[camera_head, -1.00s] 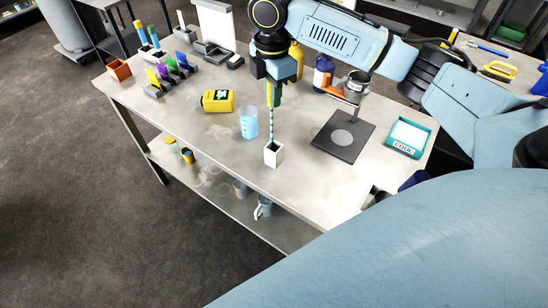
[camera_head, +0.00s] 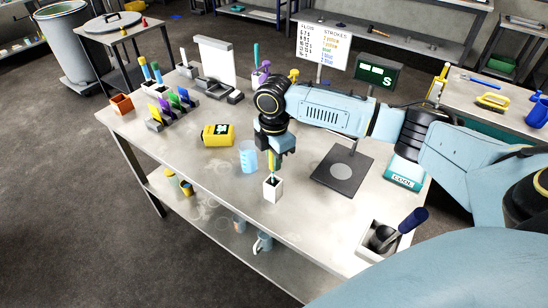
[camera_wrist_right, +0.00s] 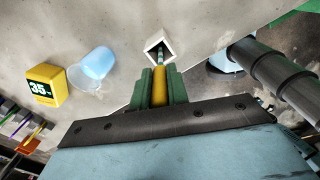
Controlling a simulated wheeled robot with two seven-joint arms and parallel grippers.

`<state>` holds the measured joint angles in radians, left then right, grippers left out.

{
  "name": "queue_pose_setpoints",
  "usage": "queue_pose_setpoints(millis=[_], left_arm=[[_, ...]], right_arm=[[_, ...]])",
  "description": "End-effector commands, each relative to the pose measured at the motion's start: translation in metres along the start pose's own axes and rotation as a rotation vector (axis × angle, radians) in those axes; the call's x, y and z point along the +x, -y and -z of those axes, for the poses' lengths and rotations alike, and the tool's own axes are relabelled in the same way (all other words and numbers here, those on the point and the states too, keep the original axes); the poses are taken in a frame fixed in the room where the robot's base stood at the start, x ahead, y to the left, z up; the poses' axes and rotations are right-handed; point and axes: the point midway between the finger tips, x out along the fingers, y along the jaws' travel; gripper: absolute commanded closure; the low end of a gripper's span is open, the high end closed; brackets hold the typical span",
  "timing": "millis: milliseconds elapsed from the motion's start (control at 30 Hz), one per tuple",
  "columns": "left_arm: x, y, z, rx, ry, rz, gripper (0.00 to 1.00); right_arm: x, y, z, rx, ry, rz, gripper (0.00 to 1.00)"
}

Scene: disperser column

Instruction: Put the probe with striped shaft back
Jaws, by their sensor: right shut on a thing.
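The probe has a yellow handle and a dark and light striped shaft (camera_wrist_right: 160,61). My right gripper (camera_head: 274,158) is shut on the yellow handle (camera_wrist_right: 160,86), with the probe pointing down. The lower shaft is inside the white square holder (camera_head: 272,190), which stands near the table's front edge. In the right wrist view, the shaft enters the opening of the holder (camera_wrist_right: 166,39). The shaft's tip is hidden inside. My left gripper is not in view.
A translucent blue beaker (camera_head: 248,157) stands close left of the holder. A yellow timer (camera_head: 217,135) is farther left. A dark stand base (camera_head: 342,173) lies to the right, with a teal-edged COOL tray (camera_head: 404,174) beyond. Bare table lies around the holder.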

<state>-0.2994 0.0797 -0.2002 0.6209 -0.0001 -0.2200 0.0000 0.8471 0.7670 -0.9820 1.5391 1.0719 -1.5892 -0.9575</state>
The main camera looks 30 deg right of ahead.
Motion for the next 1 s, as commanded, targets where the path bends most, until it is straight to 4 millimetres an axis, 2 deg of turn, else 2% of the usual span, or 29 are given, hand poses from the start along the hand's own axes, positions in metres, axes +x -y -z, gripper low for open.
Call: queue_pose_setpoints(millis=[167, 200, 367, 633, 733, 867, 1000], left_arm=[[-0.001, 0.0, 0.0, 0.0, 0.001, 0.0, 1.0], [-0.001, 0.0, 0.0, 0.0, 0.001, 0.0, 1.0], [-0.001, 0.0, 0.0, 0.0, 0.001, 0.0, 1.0], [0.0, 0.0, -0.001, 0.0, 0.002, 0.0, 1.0], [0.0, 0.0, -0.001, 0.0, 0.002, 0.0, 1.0], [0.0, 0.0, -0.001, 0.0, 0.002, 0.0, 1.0], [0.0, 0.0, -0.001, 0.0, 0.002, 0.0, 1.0]], right_arm=[[0.003, 0.0, 0.0, 0.0, 0.0, 0.001, 1.0], [0.003, 0.0, 0.0, 0.0, 0.0, 0.001, 0.81], [0.003, 0.0, 0.0, 0.0, 0.0, 0.001, 0.62], [0.002, 0.0, 0.0, 0.0, 0.0, 0.0, 0.62], [-0.005, -0.001, 0.0, 0.0, -0.001, -0.002, 0.62], [-0.025, -0.001, 0.0, 0.0, 0.0, -0.003, 0.62], [-0.056, -0.001, 0.0, 0.0, 0.0, -0.003, 0.62]])
